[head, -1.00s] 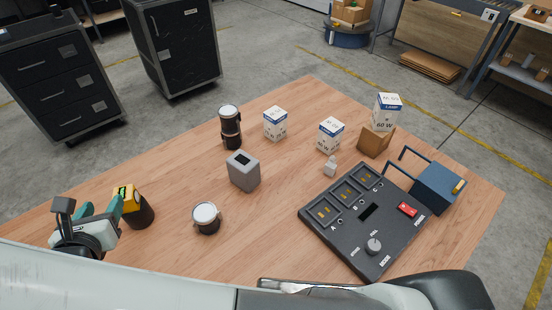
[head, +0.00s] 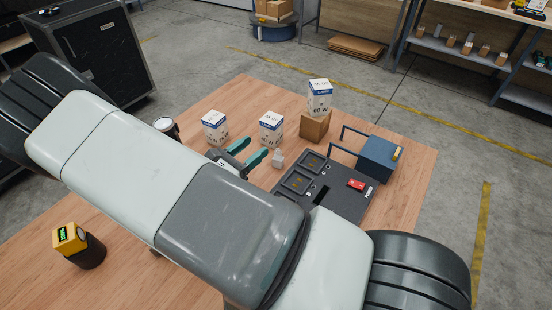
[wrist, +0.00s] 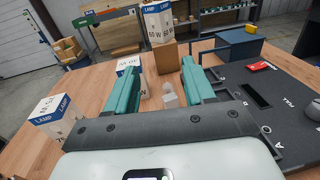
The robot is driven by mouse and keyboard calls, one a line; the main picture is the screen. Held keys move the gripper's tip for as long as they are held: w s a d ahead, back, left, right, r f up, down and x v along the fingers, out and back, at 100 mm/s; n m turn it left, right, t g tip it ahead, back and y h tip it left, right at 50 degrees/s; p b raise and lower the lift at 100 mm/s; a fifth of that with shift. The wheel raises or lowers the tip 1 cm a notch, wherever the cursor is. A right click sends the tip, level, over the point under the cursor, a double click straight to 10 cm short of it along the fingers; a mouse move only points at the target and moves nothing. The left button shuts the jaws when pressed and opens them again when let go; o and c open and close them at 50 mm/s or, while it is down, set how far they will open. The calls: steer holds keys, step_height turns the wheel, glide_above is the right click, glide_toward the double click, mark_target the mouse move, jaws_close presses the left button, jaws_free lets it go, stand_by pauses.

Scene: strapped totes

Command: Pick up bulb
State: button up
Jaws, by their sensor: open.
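A small whitish object (head: 277,158), which looks like the bulb, stands on the wooden table next to the dark control panel (head: 343,185). In the wrist view the bulb (wrist: 169,96) shows between my two teal fingers, a little beyond the gap. My gripper (head: 257,146) is open and empty, just left of the bulb and apart from it in the head view. Its fingers also show in the wrist view (wrist: 160,66). My arm hides part of the panel and much of the table.
Lamp boxes stand at the left (head: 215,128), behind the bulb (head: 271,130) and on a brown block (head: 313,126). A blue box (head: 380,158) with handles stands right of the panel. A yellow-and-black device (head: 79,245) is at the near left.

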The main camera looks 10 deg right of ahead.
glide_toward(275, 157)
steer(key=shift+w+d+r, duration=0.1)
steer(key=shift+d+r, duration=0.1)
steer(key=shift+r, duration=0.05)
steer(key=shift+w+d+f, duration=0.1)
steer(key=shift+f, duration=0.1)
steer(key=x, duration=1)
steer(key=shift+w+d, duration=0.15)
steer(key=shift+d, duration=0.1)
steer(key=c, duration=1)
